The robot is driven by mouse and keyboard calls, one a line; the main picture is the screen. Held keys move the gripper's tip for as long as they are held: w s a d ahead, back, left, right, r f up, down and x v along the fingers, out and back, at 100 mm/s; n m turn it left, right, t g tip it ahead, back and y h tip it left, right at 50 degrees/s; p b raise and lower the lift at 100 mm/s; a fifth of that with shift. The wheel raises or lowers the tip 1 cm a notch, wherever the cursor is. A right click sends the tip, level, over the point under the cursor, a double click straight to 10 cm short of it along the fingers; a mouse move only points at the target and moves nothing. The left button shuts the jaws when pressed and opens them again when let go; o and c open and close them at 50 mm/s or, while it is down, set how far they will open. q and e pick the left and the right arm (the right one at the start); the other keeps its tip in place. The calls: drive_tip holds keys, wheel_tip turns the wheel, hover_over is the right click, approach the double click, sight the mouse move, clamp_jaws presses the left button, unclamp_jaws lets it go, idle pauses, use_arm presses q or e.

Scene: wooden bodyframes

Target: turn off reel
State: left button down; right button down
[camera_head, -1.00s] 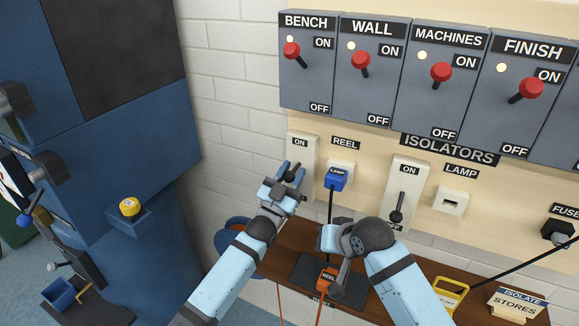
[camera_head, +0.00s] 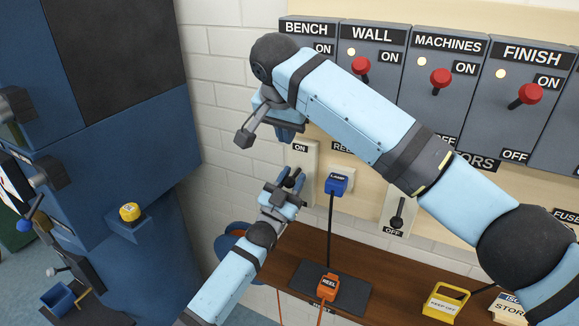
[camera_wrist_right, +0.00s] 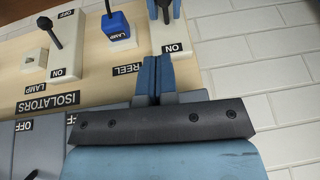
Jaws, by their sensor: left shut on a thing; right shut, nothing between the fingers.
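The reel switch is a pale plate (camera_head: 301,158) with an ON label, left of the REEL sign. The plate also shows in the right wrist view (camera_wrist_right: 205,52). My left gripper (camera_head: 290,180) is at the plate's lower part, shut on the switch's dark lever (camera_wrist_right: 165,14). The fingers hide most of the lever, so its exact position is unclear. My right gripper (camera_head: 287,132) is shut and empty in front of the plate's upper end. Its closed blue fingers also show in the right wrist view (camera_wrist_right: 158,72), pointing toward the plate near the ON label.
A blue LAMP plug (camera_head: 337,184) sits right of the switch. The lamp switch lever (camera_head: 398,212) points down at OFF. An orange REEL plug (camera_head: 328,286) lies on a dark mat. Red-knobbed isolators (camera_head: 440,78) hang above, partly behind my right arm.

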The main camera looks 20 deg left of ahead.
sight(291, 178)
drive_tip(key=x, duration=1.3)
drive_tip(key=shift+s+a+f, duration=0.2)
drive_tip(key=shift+s+f, duration=0.05)
drive_tip(key=shift+f, duration=0.2)
